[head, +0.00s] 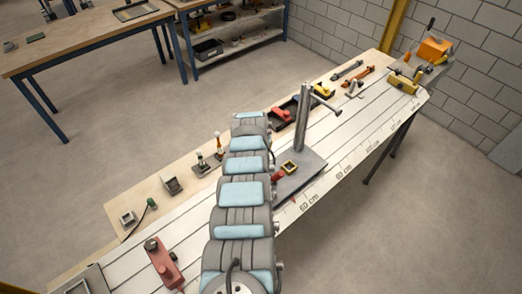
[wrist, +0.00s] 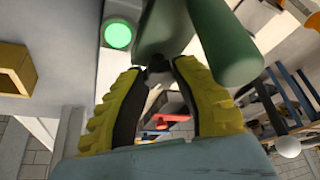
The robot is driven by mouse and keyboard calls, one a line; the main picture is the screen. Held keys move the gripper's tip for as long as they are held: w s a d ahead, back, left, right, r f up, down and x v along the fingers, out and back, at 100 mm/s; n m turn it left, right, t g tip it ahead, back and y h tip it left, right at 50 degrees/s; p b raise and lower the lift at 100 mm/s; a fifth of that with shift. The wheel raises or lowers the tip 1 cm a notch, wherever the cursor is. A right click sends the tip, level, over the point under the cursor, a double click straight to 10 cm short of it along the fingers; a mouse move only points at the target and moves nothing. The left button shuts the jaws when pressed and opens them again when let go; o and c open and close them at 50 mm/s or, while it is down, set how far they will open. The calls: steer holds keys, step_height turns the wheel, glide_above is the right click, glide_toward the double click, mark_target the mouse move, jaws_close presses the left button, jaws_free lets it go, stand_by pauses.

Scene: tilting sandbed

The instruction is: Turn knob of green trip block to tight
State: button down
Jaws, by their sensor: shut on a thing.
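The green trip block (wrist: 165,28) shows at the top of the wrist view, with a thick green cylinder (wrist: 226,45) beside it on the right. My gripper (wrist: 158,70) has yellow fingers with dark inner pads, and their tips close on a small dark knob (wrist: 157,74) just below the green block. The fingers partly cover the knob, and I cannot read its setting. A round green light (wrist: 118,35) glows on a pale surface left of the block. In the head view my arm shows, but I cannot make out the gripper or the green block.
A yellow box (wrist: 15,69) lies left in the wrist view. Red blocks (head: 163,262) and other fixtures line the long slotted bed (head: 345,140).

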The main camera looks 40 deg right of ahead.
steer(key=shift+a+f+m, duration=0.1)
steer(key=shift+f+m, duration=0.05)
steer(key=shift+m, duration=0.15)
steer(key=c, duration=0.7)
jaws_free()
steer(key=shift+r, duration=0.2)
steer(key=shift+v, duration=1.05)
steer(key=v, duration=0.9)
steer(key=shift+r, duration=0.35)
steer(key=shift+a, duration=0.1)
